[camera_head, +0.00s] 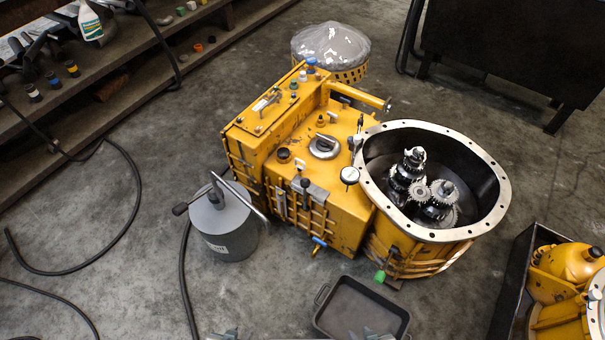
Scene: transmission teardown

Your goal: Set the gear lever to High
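The yellow transmission housing (338,205) stands on the floor in the middle of the head view. Several small levers are on its front side, including an upright one with a dark knob (305,184) beside a grey plate (318,194). A lever with a pale handle (300,164) is just above it. I cannot tell which one is the gear lever, and no High marking is readable. Only the tips of my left gripper (222,335) and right gripper (378,334) show at the bottom edge, well apart from the levers. Their opening is unclear.
A grey canister with a handle (226,232) stands left of the housing. A dark tray (352,334) lies in front. The round bell housing (380,245) with exposed gears is at the right. Black hoses (137,205) cross the floor; shelves (128,76) stand at upper left.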

